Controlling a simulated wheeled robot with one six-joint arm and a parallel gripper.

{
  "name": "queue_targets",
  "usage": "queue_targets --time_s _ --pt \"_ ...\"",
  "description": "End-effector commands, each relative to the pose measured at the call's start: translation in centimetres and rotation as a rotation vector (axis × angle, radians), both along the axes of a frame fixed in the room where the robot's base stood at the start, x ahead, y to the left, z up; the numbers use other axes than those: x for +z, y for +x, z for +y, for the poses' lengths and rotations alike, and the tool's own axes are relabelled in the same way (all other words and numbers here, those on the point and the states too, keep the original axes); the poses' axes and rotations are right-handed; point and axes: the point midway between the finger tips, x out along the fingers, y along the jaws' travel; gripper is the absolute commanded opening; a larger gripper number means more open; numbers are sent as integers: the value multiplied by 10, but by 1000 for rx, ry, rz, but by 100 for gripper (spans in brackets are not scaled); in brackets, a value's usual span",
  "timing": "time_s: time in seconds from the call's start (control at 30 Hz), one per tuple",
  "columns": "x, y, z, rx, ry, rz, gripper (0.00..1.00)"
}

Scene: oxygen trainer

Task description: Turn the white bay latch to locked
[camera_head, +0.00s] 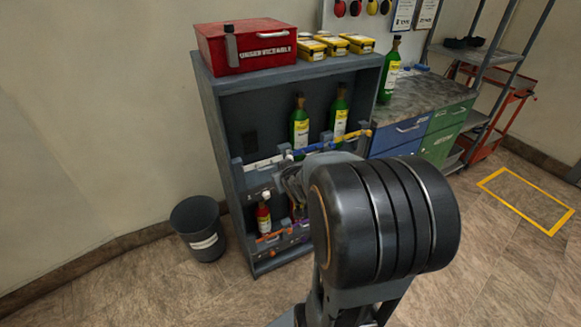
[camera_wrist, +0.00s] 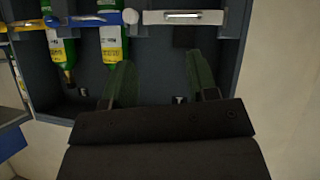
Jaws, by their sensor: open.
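The white bay latch (camera_head: 264,162) is a pale bar lying roughly level across the left bay of the grey cabinet. It also shows in the wrist view (camera_wrist: 183,17), where the scene appears upside down, with a shiny strip along its middle. My gripper (camera_wrist: 160,72) is open and empty, with its two green-grey fingers pointing into the cabinet. The fingertips appear just below the white bar in the wrist view, apart from it in the picture; the depth gap is unclear. In the head view my arm hides most of the gripper.
A blue latch (camera_head: 315,146) and a yellow latch (camera_head: 357,134) cross the neighbouring bays, with green bottles (camera_head: 300,127) behind them. A red box (camera_head: 247,46) sits on top. A grey bin (camera_head: 200,230) stands left.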

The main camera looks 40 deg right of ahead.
Motion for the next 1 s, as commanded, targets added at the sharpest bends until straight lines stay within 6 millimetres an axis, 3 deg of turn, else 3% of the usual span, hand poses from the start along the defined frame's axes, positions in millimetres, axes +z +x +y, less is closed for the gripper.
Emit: queue_targets --time_s 0.03,0.2,0.3,0.53,0.67,1.0 --pt "-23 4 -19 -1 -6 -58 53" --pt "-52 7 -57 52 -7 -284 53" --pt "-64 1 -70 81 11 -394 53" --pt "-75 -14 -83 122 49 -561 53" --pt "-76 -12 -85 133 58 -598 53" --pt "-75 45 -92 138 60 -607 53"
